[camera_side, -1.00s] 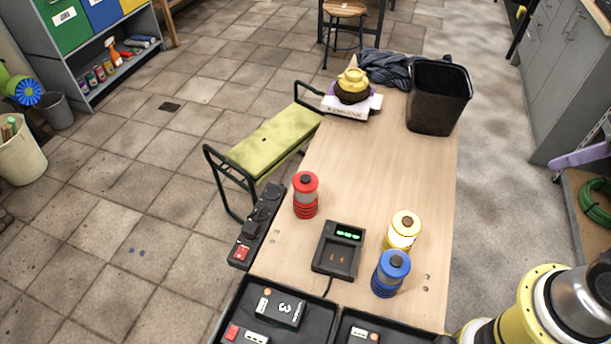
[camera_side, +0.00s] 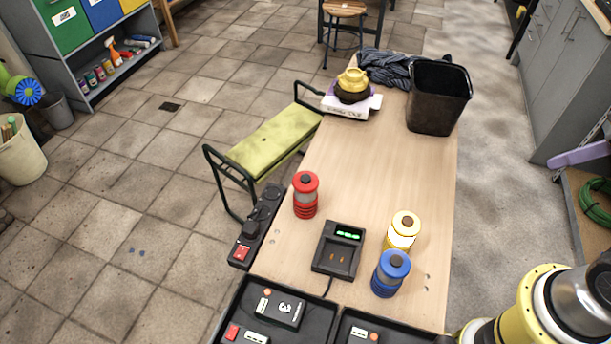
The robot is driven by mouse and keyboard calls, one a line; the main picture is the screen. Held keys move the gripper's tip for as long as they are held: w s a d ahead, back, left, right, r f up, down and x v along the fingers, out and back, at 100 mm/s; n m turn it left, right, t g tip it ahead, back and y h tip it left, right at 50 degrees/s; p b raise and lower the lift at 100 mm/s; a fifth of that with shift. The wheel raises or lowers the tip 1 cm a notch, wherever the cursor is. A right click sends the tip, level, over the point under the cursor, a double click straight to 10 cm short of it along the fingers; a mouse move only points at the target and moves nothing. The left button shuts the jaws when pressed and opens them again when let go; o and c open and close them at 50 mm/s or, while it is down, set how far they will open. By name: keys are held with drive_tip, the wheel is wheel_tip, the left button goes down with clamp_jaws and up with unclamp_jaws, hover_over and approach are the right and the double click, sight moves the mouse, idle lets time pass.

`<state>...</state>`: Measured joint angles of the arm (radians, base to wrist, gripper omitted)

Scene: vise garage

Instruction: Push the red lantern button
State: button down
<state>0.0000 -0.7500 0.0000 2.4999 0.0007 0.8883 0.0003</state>
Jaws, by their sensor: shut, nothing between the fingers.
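The red lantern (camera_side: 306,198) stands upright at the left edge of the wooden table (camera_side: 350,160). Its dark round button (camera_side: 306,178) is on top. A white-and-yellow lantern (camera_side: 402,231), which looks lit, and a blue lantern (camera_side: 390,275) stand upright close together to the right. My gripper is outside the picture; only part of my arm shows at the lower right. No gripper is seen near the lanterns.
A black charger (camera_side: 338,251) with a green display lies between the lanterns. Dark trays (camera_side: 262,331) with batteries are at the front. A black bin (camera_side: 437,97) and a yellow item on a white box (camera_side: 352,101) stand at the back. The table's middle is clear.

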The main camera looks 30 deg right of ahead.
drive_tip(key=w+a+r+m+t+y, duration=0.1)
drive_tip(key=w+a+r+t, duration=0.15)
drive_tip(key=w, duration=0.55)
drive_tip(key=w+a+r+m+t+y, duration=0.1)
drive_tip(key=w+a+r+m, duration=0.2)
drive_tip(key=w, duration=0.6)
drive_tip(key=w+a+r+t+y, duration=0.1)
drive_tip(key=w+a+r+t, duration=0.15)
drive_tip(key=w+a, duration=0.4)
drive_tip(key=g, duration=0.3)
hover_over(309, 181)
wheel_tip(309, 181, down, 21)
drive_tip(key=shift+a+f+m, duration=0.1)
drive_tip(key=shift+f+m, duration=0.05)
drive_tip(key=shift+m, duration=0.25)
drive_tip(key=shift+f, duration=4.4)
drive_tip(key=shift+f, duration=0.1)
